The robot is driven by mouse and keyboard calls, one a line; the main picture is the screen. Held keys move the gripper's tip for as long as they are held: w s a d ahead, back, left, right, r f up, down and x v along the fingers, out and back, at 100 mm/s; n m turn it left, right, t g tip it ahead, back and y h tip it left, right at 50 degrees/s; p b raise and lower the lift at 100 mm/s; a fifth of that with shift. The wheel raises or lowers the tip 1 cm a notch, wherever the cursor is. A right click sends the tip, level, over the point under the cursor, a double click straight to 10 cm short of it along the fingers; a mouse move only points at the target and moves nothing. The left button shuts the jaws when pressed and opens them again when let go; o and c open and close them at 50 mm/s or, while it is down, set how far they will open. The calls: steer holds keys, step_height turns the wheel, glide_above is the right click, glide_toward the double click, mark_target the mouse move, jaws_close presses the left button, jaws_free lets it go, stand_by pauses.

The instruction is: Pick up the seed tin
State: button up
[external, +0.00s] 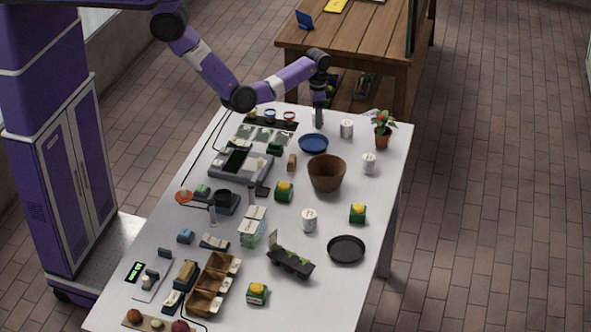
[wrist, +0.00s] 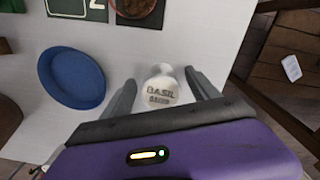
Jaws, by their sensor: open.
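A small white seed tin (wrist: 160,88) marked "BASIL" stands on the white table between the two fingers of my gripper (wrist: 160,92) in the wrist view. The fingers are open, one on each side of it, and I cannot tell whether either touches it. In the external view my gripper (external: 318,120) points down at the far end of the table, and the tin (external: 314,117) shows only in part beside the fingers. Other white tins (external: 346,128) with dark lettering stand elsewhere on the table, including one (external: 309,220) near the middle.
A blue saucer (external: 313,143) lies close to my gripper and also shows in the wrist view (wrist: 72,78). A potted plant (external: 383,130) and a brown pot (external: 326,173) stand nearby. The table's edge is close in the wrist view. A wooden table (external: 370,38) stands behind.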

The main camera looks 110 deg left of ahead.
steer(key=c, duration=1.5)
steer(key=shift+o, duration=0.2)
steer(key=shift+r, duration=0.15)
steer(key=shift+r, duration=0.6)
step_height(320, 180, up, 18)
steer(key=p, duration=0.7)
steer(key=shift+r, duration=0.25)
